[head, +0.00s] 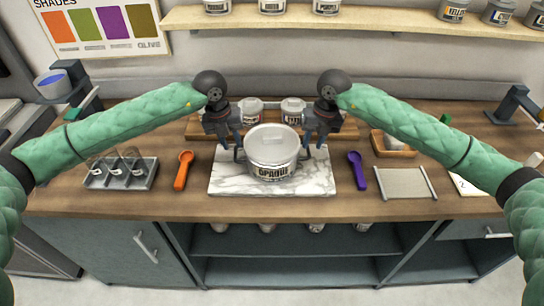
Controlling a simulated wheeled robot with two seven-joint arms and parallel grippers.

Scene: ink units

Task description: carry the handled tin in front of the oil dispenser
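A dark stand with a blue-filled cup (51,83) is at the back left, and another dark stand (513,104) at the back right. I cannot tell which is the oil dispenser.
An orange spoon (183,170) lies left of the slab and a purple spoon (357,170) right of it. A grey rack (121,174) stands at the left; a beige tray (404,183) lies at the right. Small tins (293,110) stand behind the handled tin. A shelf (390,22) runs above.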

